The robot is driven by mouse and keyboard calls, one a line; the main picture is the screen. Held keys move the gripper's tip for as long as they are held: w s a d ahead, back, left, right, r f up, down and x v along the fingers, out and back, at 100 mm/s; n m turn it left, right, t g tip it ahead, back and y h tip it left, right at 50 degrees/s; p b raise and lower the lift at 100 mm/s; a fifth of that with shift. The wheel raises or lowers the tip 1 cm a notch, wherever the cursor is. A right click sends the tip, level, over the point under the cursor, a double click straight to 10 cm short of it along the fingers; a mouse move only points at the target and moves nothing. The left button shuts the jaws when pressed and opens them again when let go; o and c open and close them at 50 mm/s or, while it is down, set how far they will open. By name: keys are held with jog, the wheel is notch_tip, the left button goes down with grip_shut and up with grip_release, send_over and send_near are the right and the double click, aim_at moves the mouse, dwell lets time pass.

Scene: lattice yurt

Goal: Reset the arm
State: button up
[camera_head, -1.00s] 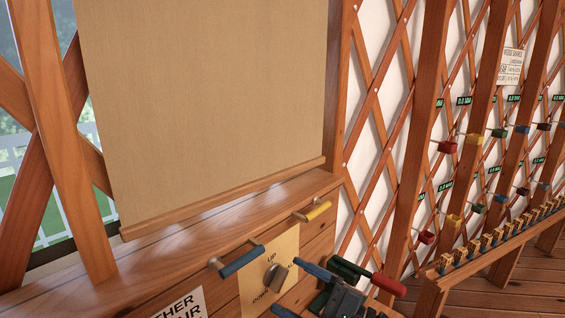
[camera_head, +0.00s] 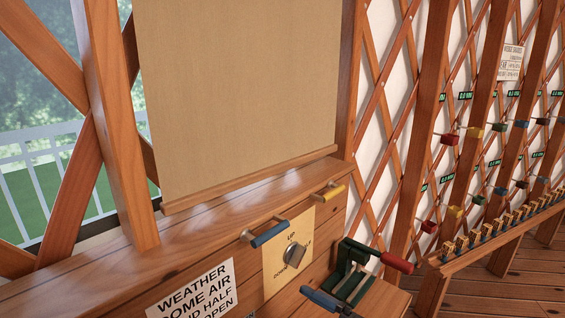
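A wooden cabinet carries a blue-handled peg (camera_head: 269,234), a yellow-handled peg (camera_head: 333,192), a knob on a labelled plate (camera_head: 294,256) and a weather sign (camera_head: 197,293). A tan blind (camera_head: 238,90) hangs behind. A low rack (camera_head: 505,226) stands at right, before the lattice wall.

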jog(key=s+d+f+h, duration=0.1)
jog(key=s+f+h, duration=0.1)
jog(key=s+f, duration=0.1)
jog(key=s+d+f+h+b, duration=0.1)
jog(key=s+d+f, duration=0.1)
jog(key=f, duration=0.3)
jog(key=s+d+f+t+h+b, duration=0.1)
jog(key=s+d+f+h, duration=0.1)
jog(key=s+f, duration=0.1)
jog(key=shift+s+f+n+h, duration=0.3)
jog(key=shift+s+f, duration=0.1)
jog(key=shift+f, duration=0.1)
jog(key=s+d+f+n+h+b, duration=0.1)
jog(key=s+d+f+n+h, duration=0.15)
jog(key=s, duration=0.35)
jog(key=s+d+f+n+h+b, duration=0.1)
jog(key=s+d+h, duration=0.1)
jog(key=s+d, duration=0.35)
jog(key=s+d+f+n+h+b, duration=0.1)
jog(key=s+d+f+h, duration=0.15)
jog(key=s, duration=0.45)
jog(key=s+d+r+n+t+h+b, duration=0.1)
jog(key=s+r+n+t+h+b, duration=0.1)
jog(key=s+r+n, duration=0.6)
jog(key=s+r+t+b, duration=0.1)
jog(key=s+r, duration=0.4)
jog(key=shift+s+d+r+n+h, duration=0.3)
jog(key=shift+d+r+n+h, duration=0.05)
jog(key=shift+d+h, duration=0.05)
